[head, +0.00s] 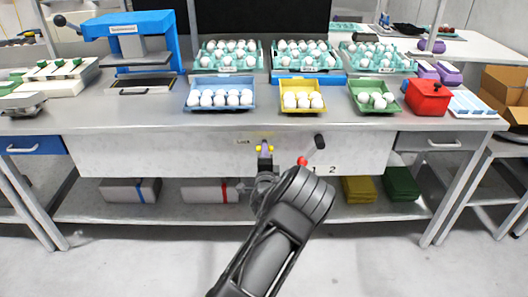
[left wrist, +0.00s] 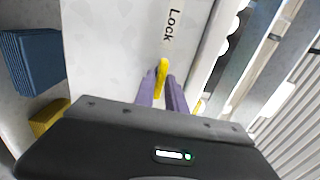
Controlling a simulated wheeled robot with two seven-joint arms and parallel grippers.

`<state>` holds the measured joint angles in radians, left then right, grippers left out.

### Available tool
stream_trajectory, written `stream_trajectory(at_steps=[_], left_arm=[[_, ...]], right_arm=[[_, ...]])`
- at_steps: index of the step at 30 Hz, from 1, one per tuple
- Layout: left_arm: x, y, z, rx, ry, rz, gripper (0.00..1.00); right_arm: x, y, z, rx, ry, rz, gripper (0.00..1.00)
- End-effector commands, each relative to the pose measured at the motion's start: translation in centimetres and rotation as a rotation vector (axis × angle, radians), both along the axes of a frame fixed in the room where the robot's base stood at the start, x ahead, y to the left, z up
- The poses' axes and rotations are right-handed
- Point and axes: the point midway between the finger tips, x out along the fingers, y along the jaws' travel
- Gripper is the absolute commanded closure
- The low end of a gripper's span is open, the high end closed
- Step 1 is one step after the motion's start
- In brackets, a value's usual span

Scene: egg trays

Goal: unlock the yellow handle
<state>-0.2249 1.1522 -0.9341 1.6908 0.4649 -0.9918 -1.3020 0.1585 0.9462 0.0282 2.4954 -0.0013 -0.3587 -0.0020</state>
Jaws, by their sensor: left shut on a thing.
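The yellow handle (head: 270,148) is on the white front panel of the workbench, just right of the word "Lock". My left gripper (head: 265,152) is at the handle, its arm reaching up from the bottom of the head view. In the left wrist view the two purple fingers of the gripper (left wrist: 163,88) are closed on the yellow handle (left wrist: 163,67), whose near end stands out between the tips. The rest of the handle is partly hidden by the fingers. My right gripper is in neither view.
A black-ended lever (head: 319,141) and a red knob (head: 302,161) are on the panel, close right of my left gripper. Egg trays, including a yellow tray (head: 303,109), stand on the bench above. Stacked green trays (head: 401,184) are on the lower shelf.

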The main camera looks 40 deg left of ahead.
Motion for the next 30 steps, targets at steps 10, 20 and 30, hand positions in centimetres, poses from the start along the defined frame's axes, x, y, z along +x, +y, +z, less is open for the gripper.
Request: stream_trajectory(at_steps=[10,20,30], left_arm=[[0.0,0.1,-0.3,-0.256,-0.197,0.001,1.0],[0.0,0.0,0.0,-0.328,-0.249,0.0,1.0],[0.0,0.1,-0.3,-0.419,-0.323,0.001,1.0]], right_arm=[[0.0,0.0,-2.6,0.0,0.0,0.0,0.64],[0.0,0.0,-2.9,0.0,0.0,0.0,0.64],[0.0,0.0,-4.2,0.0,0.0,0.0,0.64]])
